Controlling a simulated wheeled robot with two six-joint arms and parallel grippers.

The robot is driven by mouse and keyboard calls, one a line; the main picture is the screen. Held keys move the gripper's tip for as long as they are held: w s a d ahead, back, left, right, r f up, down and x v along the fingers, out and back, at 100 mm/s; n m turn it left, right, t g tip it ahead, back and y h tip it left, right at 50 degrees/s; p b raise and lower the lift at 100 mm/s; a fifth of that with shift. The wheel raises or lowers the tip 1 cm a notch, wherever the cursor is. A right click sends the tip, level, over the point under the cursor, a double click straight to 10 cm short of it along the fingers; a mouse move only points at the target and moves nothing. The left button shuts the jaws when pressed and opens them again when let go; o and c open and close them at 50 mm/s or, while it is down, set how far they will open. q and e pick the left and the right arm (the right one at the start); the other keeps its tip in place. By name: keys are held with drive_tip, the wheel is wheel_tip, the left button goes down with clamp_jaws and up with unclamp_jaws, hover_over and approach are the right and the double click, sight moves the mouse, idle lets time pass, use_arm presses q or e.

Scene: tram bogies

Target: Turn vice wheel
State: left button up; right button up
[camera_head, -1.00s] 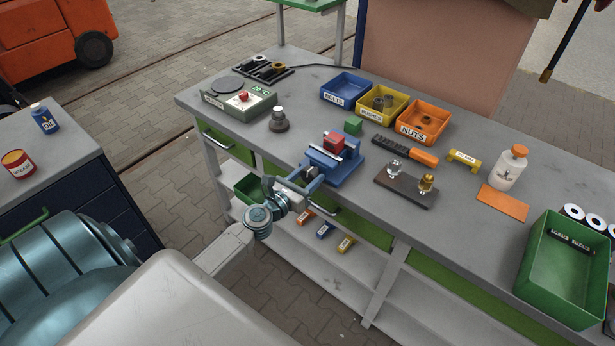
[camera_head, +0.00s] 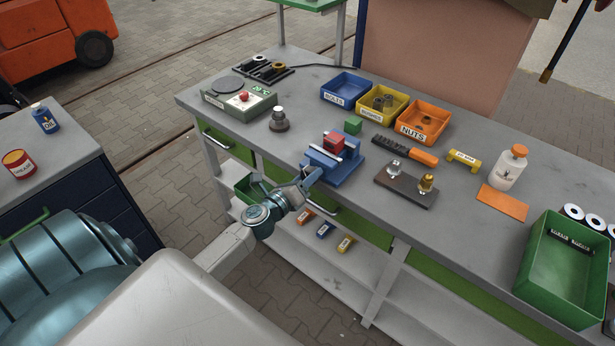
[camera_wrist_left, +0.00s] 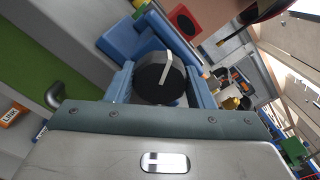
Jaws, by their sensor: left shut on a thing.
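The blue vice (camera_head: 343,172) stands at the front edge of the workbench, with a red block (camera_head: 333,143) between its jaws. My left gripper (camera_head: 312,177) is at the vice's front end, over the bench edge. In the left wrist view the dark round vice wheel (camera_wrist_left: 155,80), with a pale stripe across its face, sits between my blue-grey fingers, which are shut on it. The blue vice (camera_wrist_left: 130,40) and the red block (camera_wrist_left: 183,22) show just beyond it. In the head view the wheel is hidden by my gripper. My right gripper is not in view.
A dark fixture plate (camera_head: 405,188) with two fittings lies right of the vice. A green block (camera_head: 353,125) stands behind it, and a grey weight-like piece (camera_head: 279,124) to its left. A drawer handle (camera_head: 323,209) is below the bench edge near my gripper.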

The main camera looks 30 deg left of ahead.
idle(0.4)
use_arm(q)
drive_tip(key=o, duration=1)
drive_tip(key=s+b, duration=0.5)
drive_tip(key=s, duration=0.2)
drive_tip(key=s+a+b, duration=0.1)
drive_tip(key=s+b, duration=0.2)
drive_tip(key=shift+s+b, duration=0.3)
drive_tip(key=shift+s, duration=0.1)
